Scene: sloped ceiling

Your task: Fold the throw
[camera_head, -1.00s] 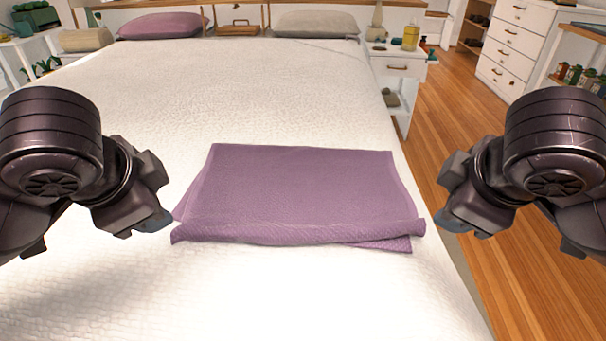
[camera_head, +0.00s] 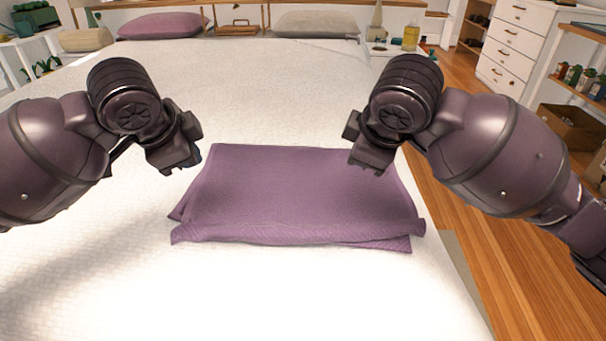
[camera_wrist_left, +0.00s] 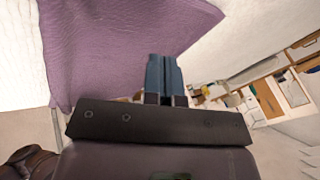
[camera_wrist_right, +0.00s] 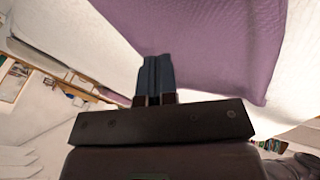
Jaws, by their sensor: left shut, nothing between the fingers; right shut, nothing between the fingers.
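The purple throw (camera_head: 300,190) lies on the white bed, folded into a wide flat rectangle, with uneven layers showing along its near edge and left side. My left gripper (camera_head: 187,165) is above the bed by the throw's far left corner; its fingers (camera_wrist_left: 164,75) are shut and empty in the left wrist view. My right gripper (camera_head: 368,168) is over the throw's far right corner and hides part of it; its fingers (camera_wrist_right: 154,75) are shut and empty. The throw also shows in the left wrist view (camera_wrist_left: 110,50) and the right wrist view (camera_wrist_right: 215,45).
The white bed (camera_head: 240,85) is clear around the throw. Pillows, one purple (camera_head: 160,25) and one grey (camera_head: 315,24), lie at its far end. A nightstand with a yellow bottle (camera_head: 410,38) and a white dresser (camera_head: 520,45) stand to the right, beyond wooden floor.

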